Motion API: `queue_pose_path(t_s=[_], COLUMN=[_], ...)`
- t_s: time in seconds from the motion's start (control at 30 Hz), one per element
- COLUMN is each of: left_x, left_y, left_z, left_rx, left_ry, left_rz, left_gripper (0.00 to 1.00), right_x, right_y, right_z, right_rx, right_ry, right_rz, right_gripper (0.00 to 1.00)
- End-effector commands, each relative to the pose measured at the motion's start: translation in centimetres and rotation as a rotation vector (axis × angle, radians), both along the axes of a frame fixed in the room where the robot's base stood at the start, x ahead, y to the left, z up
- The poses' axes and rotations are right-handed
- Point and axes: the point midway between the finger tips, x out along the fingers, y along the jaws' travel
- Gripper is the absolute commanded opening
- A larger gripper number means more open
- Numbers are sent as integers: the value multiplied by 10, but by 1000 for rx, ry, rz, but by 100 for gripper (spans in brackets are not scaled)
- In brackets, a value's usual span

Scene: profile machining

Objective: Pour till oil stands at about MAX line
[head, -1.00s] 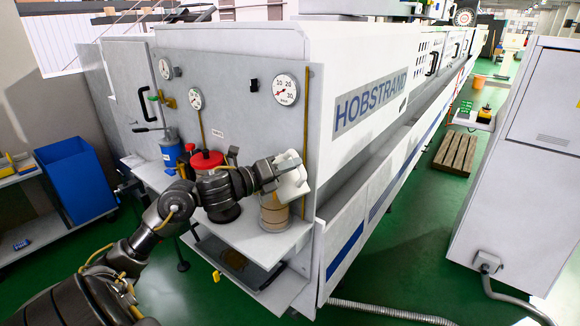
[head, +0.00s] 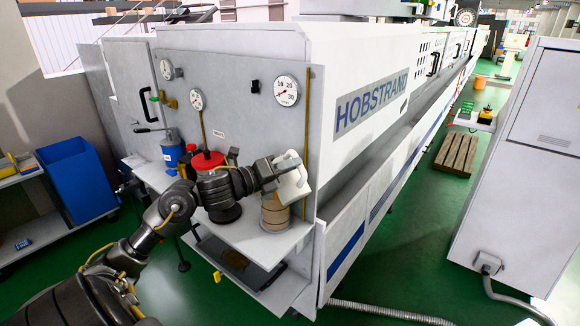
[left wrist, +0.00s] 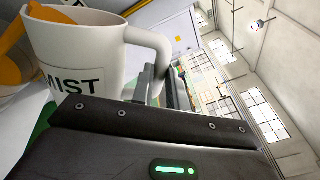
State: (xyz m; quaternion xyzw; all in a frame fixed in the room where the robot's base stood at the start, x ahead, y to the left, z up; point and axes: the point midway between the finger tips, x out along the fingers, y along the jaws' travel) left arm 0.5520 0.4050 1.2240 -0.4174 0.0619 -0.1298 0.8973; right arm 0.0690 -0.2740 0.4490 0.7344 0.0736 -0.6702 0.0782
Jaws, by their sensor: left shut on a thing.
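My left gripper (head: 272,174) is shut on a white jug (head: 295,184), in front of the machine's end panel. In the left wrist view the jug (left wrist: 88,55) fills the upper left, with "MIST" on its label and its handle (left wrist: 152,45) at the gripper. The jug looks tilted in the head view. An amber-brown reservoir bowl (head: 275,214) stands just below the jug. The bowl's oil level and MAX line are too small to tell. An orange shape (left wrist: 12,32) shows left of the jug; I cannot tell whether it is oil. My right gripper is not in view.
Gauges (head: 286,91) and a thin yellow pipe (head: 306,130) are on the panel (head: 245,120). A red-lidded container (head: 207,160) and a blue can (head: 171,152) stand at the left of the white shelf (head: 255,241). A blue bin (head: 75,180) stands further left.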

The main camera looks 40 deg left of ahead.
Motion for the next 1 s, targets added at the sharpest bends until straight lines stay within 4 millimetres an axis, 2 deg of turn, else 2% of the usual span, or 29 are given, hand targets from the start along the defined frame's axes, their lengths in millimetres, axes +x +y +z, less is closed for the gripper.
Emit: queue_pose_path(t_s=[1.0], left_x=[1], left_y=[4], left_z=[3], left_rx=[-49], left_ry=[11], left_rz=[0], left_gripper=[0], right_x=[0], right_y=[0], right_z=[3], right_rx=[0], right_ry=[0], right_rz=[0], right_gripper=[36])
